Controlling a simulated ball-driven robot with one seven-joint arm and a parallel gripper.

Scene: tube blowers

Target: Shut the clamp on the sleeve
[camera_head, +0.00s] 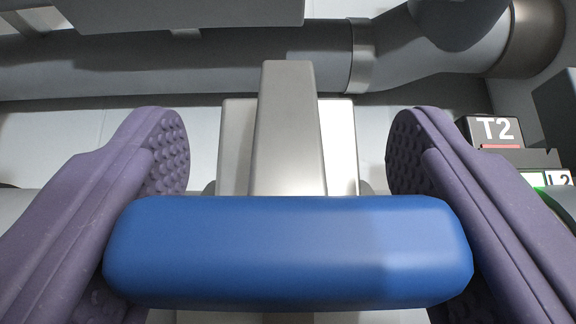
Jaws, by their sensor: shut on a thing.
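My gripper (288,240) fills the lower part of the head camera view, with one purple, studded finger on each side. It is shut on a blue handle bar (288,252), which lies crosswise between the fingers. A grey metal lever arm (287,130) runs from behind the handle up and away, in front of a pale plate (238,150). The handle and lever look like the clamp's. The sleeve cannot be told for certain here, and the clamp's lower parts are hidden behind the handle.
A grey pipe (180,62) crosses the back, with a collar (362,55) and a bend at the upper right. A grey box (190,12) overhangs at the top. A sign marked T2 (492,131) and a green-lit label (545,178) stand at the right, close to the right finger.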

